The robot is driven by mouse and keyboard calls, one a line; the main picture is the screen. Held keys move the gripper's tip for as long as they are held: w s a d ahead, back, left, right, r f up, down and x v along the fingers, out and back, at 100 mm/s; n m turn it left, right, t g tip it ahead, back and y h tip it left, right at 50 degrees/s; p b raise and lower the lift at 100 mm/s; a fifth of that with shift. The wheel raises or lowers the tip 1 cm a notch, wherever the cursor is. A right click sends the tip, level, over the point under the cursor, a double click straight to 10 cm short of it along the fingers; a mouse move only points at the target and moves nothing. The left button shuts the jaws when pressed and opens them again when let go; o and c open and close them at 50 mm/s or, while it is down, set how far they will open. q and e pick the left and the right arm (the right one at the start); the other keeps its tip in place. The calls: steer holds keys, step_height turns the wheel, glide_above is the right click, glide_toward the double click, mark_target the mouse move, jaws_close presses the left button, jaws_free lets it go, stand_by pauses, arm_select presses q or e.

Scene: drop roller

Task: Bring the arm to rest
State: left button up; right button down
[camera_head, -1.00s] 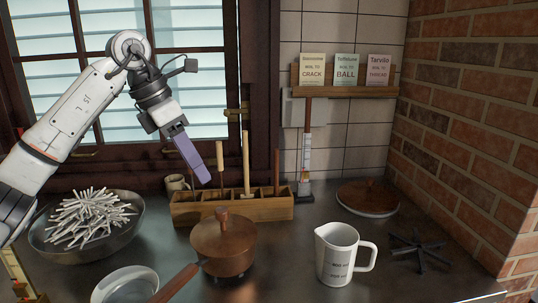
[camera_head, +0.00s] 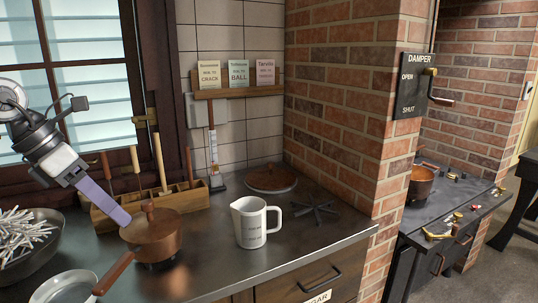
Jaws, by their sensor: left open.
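My left arm comes in from the left edge, and its gripper (camera_head: 103,200) hangs in the air with its purple fingers pointing down and right. Its fingertips appear just above and left of the lidded copper pan (camera_head: 150,238) in the picture. The gripper is open and nothing shows between its fingers. Only one finger's broad side shows clearly. My right gripper is not in view.
A wooden tool box (camera_head: 185,199), a white measuring jug (camera_head: 249,222), a bowl of white sticks (camera_head: 40,258) and a white dish (camera_head: 64,287) stand on the counter. A brick pillar (camera_head: 340,120) bounds it. A damper panel (camera_head: 411,86) hangs right, above a second worktop with a copper pot (camera_head: 420,185).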

arm_select(q)
steer(key=s+d+f+n+t+h, duration=0.1)
steer(key=s+d+f+n+h, duration=0.2)
steer(key=d+h, duration=0.7)
steer(key=d+f+n+t+h, duration=0.1)
steer(key=d+f+n+h, duration=0.35)
steer(key=d, duration=1.15)
steer(key=s+a+f+n+t+y, duration=0.1)
steer(key=a+f+n+t+y, duration=0.25)
steer(key=f+n, duration=0.4)
steer(key=s+a+f+n+t+y, duration=0.1)
steer(key=a+f+n+t+y, duration=0.1)
steer(key=f+n+t+y, duration=0.5)
steer(key=s+a+f+n+t+y, duration=0.15)
steer(key=f+n, duration=0.35)
steer(key=n, duration=0.6)
steer(key=s+a+f+n+g+y, duration=0.1)
steer(key=s+f+n+g, duration=0.3)
steer(key=s+f, duration=0.5)
steer(key=s+a+f+n+g+y, duration=0.2)
steer(key=s+f+n+g+y, duration=0.1)
steer(key=s+f, duration=0.5)
step_height(320, 180, down, 2)
steer(key=shift+s+a+f+n+g, duration=0.25)
steer(key=shift+s+a+n+g, duration=0.1)
steer(key=shift+n+g, duration=0.35)
steer(key=shift+y, duration=0.25)
